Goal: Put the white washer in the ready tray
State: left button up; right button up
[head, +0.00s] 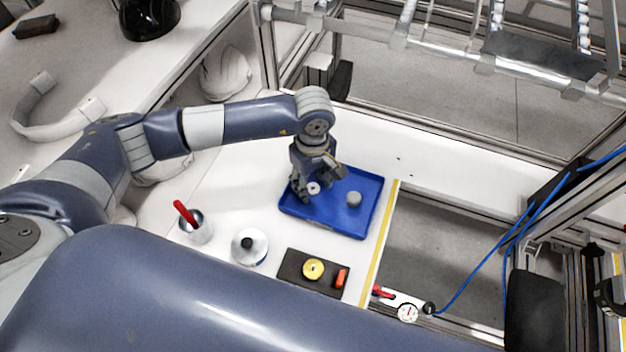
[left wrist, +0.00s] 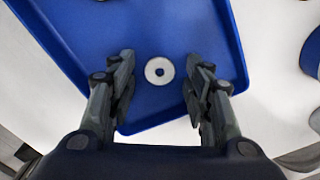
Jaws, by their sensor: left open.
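The white washer (head: 314,192), a pale ring with a round hole, is at the left part of the blue tray (head: 347,231), the only tray I see. In the left wrist view the washer (left wrist: 159,82) shows against the blue tray floor (left wrist: 95,28), between the fingers. My left gripper (head: 319,182) is open, pointing down over the tray. Its two fingers (left wrist: 160,62) stand apart on either side of the washer, with clear gaps to it. I cannot tell if the washer touches the tray floor. My right gripper is not in view.
A grey cylinder (head: 353,199) sits in the tray, right of the gripper. A dark mat (head: 297,272) with a yellow disc (head: 313,264) and an orange piece (head: 341,279) lies in front. A round silver lid-like object (head: 250,257) and a red-handled cup (head: 200,232) stand left.

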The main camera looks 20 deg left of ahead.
pick_arm(q)
jog(key=shift+w+r+b, duration=0.1)
jog(key=shift+r+b, duration=0.25)
jog(key=shift+r, duration=0.2)
notch_tip(320, 180, up, 11)
jog(key=b, duration=0.2)
jog(key=shift+b, duration=0.4)
